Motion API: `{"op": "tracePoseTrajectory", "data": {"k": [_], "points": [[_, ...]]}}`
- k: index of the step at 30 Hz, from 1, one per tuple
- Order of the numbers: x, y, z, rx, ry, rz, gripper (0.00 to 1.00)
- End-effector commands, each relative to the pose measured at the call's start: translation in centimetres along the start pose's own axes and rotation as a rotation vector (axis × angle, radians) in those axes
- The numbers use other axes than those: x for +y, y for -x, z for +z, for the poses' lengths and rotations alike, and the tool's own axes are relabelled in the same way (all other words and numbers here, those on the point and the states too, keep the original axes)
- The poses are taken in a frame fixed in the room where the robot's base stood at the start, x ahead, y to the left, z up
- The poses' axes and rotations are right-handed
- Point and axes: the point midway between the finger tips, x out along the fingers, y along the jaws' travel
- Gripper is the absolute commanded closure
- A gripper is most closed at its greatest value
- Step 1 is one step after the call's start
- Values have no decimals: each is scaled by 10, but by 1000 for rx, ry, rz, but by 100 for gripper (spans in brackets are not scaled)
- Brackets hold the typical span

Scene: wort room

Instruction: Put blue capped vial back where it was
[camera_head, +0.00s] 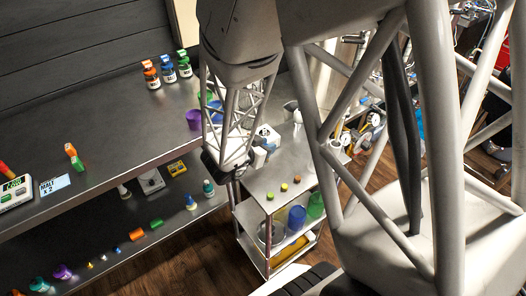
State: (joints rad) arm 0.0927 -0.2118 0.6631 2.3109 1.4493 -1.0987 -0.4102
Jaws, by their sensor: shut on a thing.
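My gripper (259,154) is at the end of the arm, beside the small metal cart and right of the long counter. It is small and partly hidden by my wrist. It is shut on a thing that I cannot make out. A small bottle with blue on it (168,70) stands upright on the upper counter, between an orange one and a green one. A pale vial with a blue-looking cap (191,203) stands on the lower shelf, beside a teal-capped one (208,188). I cannot tell which is the task's vial.
The metal cart (284,178) bears several small coloured pieces; blue and green cups stand on its lower level. Purple and green cups (194,120) stand near my arm. Mid-counter is clear. My arm's lattice hides much of the right.

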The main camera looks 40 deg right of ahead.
Motion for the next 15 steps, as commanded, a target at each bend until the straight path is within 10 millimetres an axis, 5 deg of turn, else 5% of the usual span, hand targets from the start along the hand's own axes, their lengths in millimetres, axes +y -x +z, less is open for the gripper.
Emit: {"op": "tracePoseTrajectory", "data": {"k": [8,15], "points": [[0,-1,3,0,0,0,99],[0,-10,24,-1,3,1,99]]}}
